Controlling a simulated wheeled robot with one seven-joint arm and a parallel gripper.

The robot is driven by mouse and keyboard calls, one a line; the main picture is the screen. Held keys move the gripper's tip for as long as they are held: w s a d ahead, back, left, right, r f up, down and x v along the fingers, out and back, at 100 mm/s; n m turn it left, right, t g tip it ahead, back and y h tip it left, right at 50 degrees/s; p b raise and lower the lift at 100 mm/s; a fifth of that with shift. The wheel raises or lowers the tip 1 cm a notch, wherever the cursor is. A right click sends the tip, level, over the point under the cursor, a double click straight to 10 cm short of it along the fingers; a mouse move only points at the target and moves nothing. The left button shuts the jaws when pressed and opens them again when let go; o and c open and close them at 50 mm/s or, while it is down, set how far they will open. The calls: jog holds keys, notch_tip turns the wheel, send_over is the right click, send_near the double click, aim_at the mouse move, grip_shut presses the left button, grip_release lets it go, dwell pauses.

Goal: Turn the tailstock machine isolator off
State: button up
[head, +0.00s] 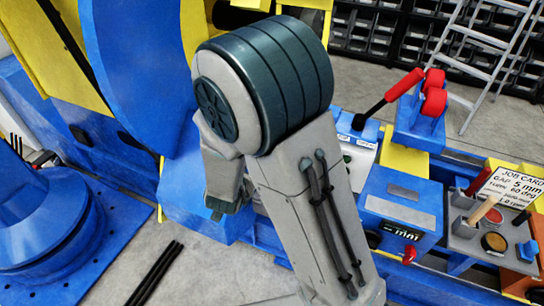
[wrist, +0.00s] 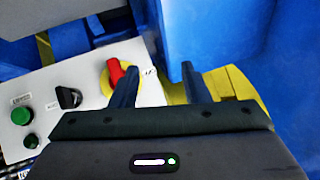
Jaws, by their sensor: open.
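The isolator is a red rotary handle (wrist: 114,74) on a yellow round plate, set on a white control panel (wrist: 72,78) in the wrist view. The handle stands roughly upright in the picture. My gripper (wrist: 158,67) is open, with nothing seen between its dark fingers. Its left finger overlaps the right edge of the handle and plate; I cannot tell whether they touch. The right finger is well to the right, over blue and yellow structure. The handle is not between the fingers. In the head view my arm hides the isolator and its panel.
The panel also carries a black selector (wrist: 68,97) and a green button (wrist: 21,116). In the head view a red-gripped lever (head: 392,96), a blue box with a red knob (head: 408,255) and a tool tray (head: 478,240) stand right of my arm. Blue machine parts crowd the left.

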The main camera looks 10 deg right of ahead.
jog(key=s+d+f+t+h+b, duration=0.2)
jog(key=s+d+f+t+h, duration=0.15)
jog(key=h, duration=0.45)
jog(key=p+x, duration=0.1)
jog(key=x, duration=1.1)
jog(key=shift+w+r+t, duration=0.35)
jog(key=shift+r+t, duration=0.1)
jog(key=shift+r, duration=0.35)
jog(key=shift+d, duration=0.1)
grip_shut()
